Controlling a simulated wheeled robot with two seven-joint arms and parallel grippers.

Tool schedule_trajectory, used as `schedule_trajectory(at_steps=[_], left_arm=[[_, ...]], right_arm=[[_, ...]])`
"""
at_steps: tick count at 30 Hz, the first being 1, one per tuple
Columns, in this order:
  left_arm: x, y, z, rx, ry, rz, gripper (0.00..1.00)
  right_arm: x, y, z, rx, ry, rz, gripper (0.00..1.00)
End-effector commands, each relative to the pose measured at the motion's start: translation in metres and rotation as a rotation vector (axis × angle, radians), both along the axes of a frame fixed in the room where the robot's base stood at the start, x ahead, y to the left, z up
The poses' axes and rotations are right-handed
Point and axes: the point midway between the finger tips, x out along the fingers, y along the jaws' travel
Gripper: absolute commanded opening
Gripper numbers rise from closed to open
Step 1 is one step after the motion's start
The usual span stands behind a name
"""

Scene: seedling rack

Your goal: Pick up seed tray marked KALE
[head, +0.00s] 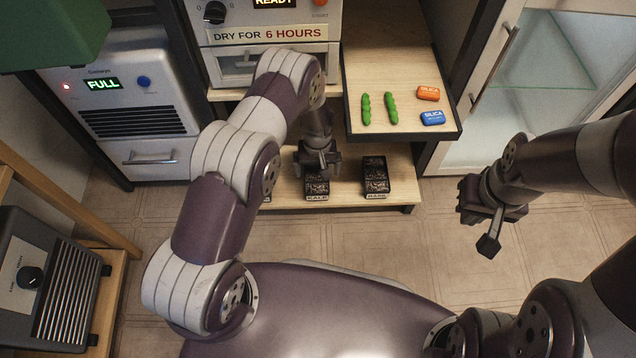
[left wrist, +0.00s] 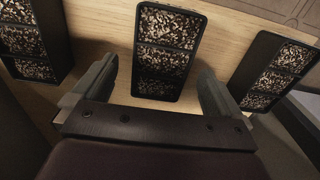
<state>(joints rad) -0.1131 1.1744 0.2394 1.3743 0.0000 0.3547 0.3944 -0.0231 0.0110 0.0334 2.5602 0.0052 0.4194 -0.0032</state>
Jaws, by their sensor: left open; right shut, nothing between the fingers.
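The seed tray marked KALE (head: 317,188) is a small black tray with dark, speckled filling on the low wooden shelf; its front label seems to read KALE. My left gripper (head: 318,168) is over its back part, partly hiding it. In the left wrist view the middle tray (left wrist: 168,45) lies between the spread fingers of my left gripper (left wrist: 157,88), which is open; I cannot tell whether the fingers touch it. My right gripper (head: 488,218) is shut and empty, out over the floor at right.
Another labelled tray (head: 376,178) stands to the right on the low shelf (head: 345,192). In the left wrist view, trays flank the middle one at left (left wrist: 32,42) and right (left wrist: 275,72). A higher board (head: 400,75) holds green pods (head: 391,108) and silica packets (head: 432,118).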

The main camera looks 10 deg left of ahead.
Motion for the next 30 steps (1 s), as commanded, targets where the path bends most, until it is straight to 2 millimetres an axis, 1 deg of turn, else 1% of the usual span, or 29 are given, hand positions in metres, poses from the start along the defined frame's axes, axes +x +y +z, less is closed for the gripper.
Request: schedule_trajectory(at_steps=[4, 7, 9, 11, 17, 18, 20, 21, 22, 23, 30], left_arm=[[-0.001, 0.000, -0.019, -0.001, -0.001, 0.000, 1.00], [-0.003, 0.001, -0.041, 0.000, 0.000, -0.001, 1.00], [-0.003, 0.001, -0.053, -0.001, 0.000, -0.001, 1.00], [-0.003, 0.001, -0.057, -0.001, -0.002, -0.001, 1.00], [-0.003, 0.001, -0.053, -0.001, -0.002, -0.001, 1.00], [-0.003, 0.001, -0.053, -0.001, -0.002, -0.001, 0.87], [-0.003, 0.001, -0.053, -0.001, -0.002, -0.001, 0.67], [-0.003, 0.001, -0.053, -0.001, -0.002, -0.001, 0.54], [-0.003, 0.001, -0.053, -0.001, -0.002, -0.001, 0.45], [-0.003, 0.001, -0.053, -0.001, -0.002, -0.001, 0.41], [-0.002, 0.001, -0.052, -0.001, -0.002, -0.002, 0.41]], right_arm=[[0.000, 0.000, -0.017, 0.000, -0.001, 0.000, 0.00], [0.000, 0.000, -0.038, 0.000, -0.001, 0.000, 0.00], [0.000, 0.000, -0.047, 0.000, 0.000, 0.000, 0.00], [0.000, 0.000, -0.049, 0.000, 0.000, 0.000, 0.00], [0.000, 0.000, -0.045, 0.000, -0.001, 0.000, 0.00], [0.000, 0.000, -0.045, 0.000, -0.001, 0.000, 0.00], [0.000, 0.000, -0.045, 0.000, -0.001, 0.000, 0.00], [0.000, 0.000, -0.045, 0.000, -0.001, 0.000, 0.00], [0.000, 0.000, -0.045, 0.000, -0.001, 0.000, 0.00], [0.000, 0.000, -0.045, 0.000, -0.001, 0.000, 0.00], [0.000, 0.000, -0.044, 0.000, -0.001, 0.000, 0.00]])
